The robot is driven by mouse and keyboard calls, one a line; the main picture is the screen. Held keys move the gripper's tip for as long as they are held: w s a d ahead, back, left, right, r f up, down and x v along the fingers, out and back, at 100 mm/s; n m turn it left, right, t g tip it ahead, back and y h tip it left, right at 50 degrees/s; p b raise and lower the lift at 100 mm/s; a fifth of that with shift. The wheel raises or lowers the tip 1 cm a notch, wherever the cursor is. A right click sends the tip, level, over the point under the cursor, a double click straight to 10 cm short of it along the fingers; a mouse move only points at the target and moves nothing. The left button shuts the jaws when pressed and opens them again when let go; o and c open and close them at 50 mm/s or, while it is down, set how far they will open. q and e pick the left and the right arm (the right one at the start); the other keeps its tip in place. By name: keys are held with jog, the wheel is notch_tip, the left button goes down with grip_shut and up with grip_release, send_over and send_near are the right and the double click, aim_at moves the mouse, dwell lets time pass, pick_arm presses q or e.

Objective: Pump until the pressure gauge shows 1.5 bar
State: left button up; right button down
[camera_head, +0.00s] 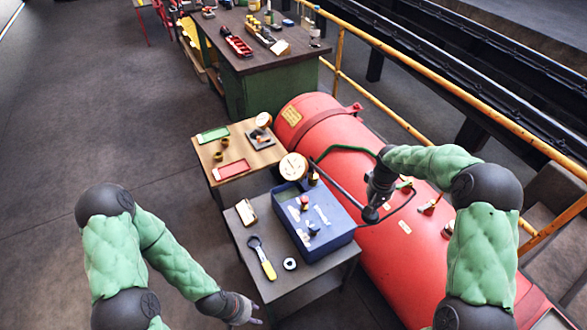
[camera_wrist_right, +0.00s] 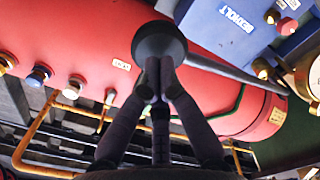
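The blue pump box (camera_head: 342,236) stands on a small grey table, and its side with white lettering shows in the right wrist view (camera_wrist_right: 235,22). A round pressure gauge (camera_head: 293,167) with a cream face stands at the box's far corner; its reading is too small to tell. A dark pump lever (camera_head: 336,184) runs from near the gauge over the red tank to a black ball knob (camera_wrist_right: 160,40). My right gripper (camera_head: 374,204) is at that knob, its fingers closed together against it (camera_wrist_right: 159,72). My left gripper (camera_head: 250,314) hangs low beside the grey table, away from the pump; its finger gap is unclear.
The large red tank (camera_head: 330,122) with valves lies right of the tables. A yellow-handled tool (camera_head: 266,262) and a ring (camera_head: 290,264) lie on the grey table. A wooden table (camera_head: 258,158) holds trays and another gauge. A yellow railing (camera_head: 450,88) runs behind. The left floor is clear.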

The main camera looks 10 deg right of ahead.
jog(key=shift+s+f+b, duration=0.1)
jog(key=shift+f+b, duration=1)
jog(key=shift+f, duration=0.75)
notch_tip(320, 180, down, 12)
jog(key=b, duration=0.8)
notch_tip(320, 180, up, 16)
jog(key=p, duration=1)
jog(key=shift+r, duration=0.2)
jog(key=shift+r+p, duration=1.75)
jog(key=shift+r, duration=0.8)
jog(key=s+a+f+y+b, duration=0.1)
jog(key=s+a+f+b, duration=0.1)
jog(key=s+a+f, duration=0.5)
jog(key=s+a+f+y+b, duration=0.25)
jog(key=a+f, duration=0.35)
jog(key=f, duration=0.3)
jog(key=s+a+f+y+b, duration=0.1)
jog(key=s+a+f+b, duration=0.1)
jog(key=s+a+f, duration=0.5)
jog(key=s+a+f+m+b, duration=0.1)
jog(key=s+a+f, duration=0.1)
jog(key=s+f, duration=0.3)
jog(key=shift+s+a+f, duration=0.25)
jog(key=shift+s+a, duration=0.15)
jog(key=shift+s, duration=1.15)
